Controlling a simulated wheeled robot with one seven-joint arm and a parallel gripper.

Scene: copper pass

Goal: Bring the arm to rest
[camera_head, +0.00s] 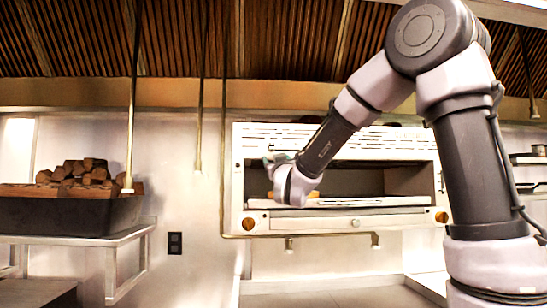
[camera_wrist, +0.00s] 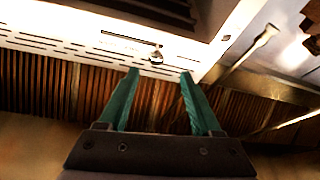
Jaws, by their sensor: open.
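My arm rises at the right of the head view, bends at a high elbow and slopes down to the left. My gripper (camera_head: 277,160) is at the front opening of the white wall-mounted oven (camera_head: 253,184), and only a bit of its green fingers shows there. In the wrist view my gripper (camera_wrist: 159,74) has its two green fingers spread apart, with nothing between them. The vented white face of the oven (camera_wrist: 70,30) lies beyond the fingertips. How far the fingers are from it I cannot tell.
A black tray (camera_head: 70,215) heaped with brown logs (camera_head: 85,172) stands on a steel shelf (camera_head: 125,240) at the left. A slatted hood (camera_head: 280,40) spans the top, with thin rods hanging from it.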

